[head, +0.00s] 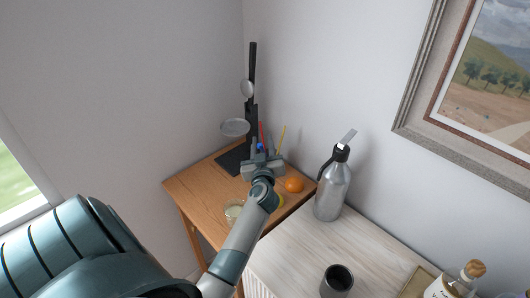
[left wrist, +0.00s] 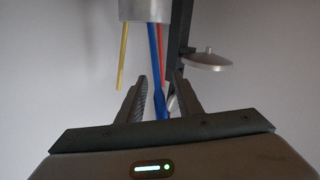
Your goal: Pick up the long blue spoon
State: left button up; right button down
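The long blue spoon (left wrist: 154,55) stands in a grey metal cup (left wrist: 144,9) in the left wrist view, where the scene appears upside down. Its blue end lies between the fingers of my left gripper (left wrist: 160,80), which are apart with gaps showing beside it. A yellow stick (left wrist: 123,55) and a red stick (left wrist: 161,52) share the cup. In the head view my left gripper (head: 262,153) is over the wooden table, with a bit of blue (head: 260,147) at its fingers. The gripper hides the cup there. My right gripper is not in view.
A dark stand with a round metal pan (head: 235,127) is close behind the gripper; the pan also shows in the left wrist view (left wrist: 208,62). An orange (head: 294,185) and a steel flask (head: 331,190) are at the right. A glass (head: 233,212) stands on the wooden table (head: 187,190).

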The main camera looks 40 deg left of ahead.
pick_arm(q)
grip_shut()
notch_tip(320, 180, up, 10)
dwell(0.8)
dwell(0.3)
jog(key=shift+d, duration=0.1)
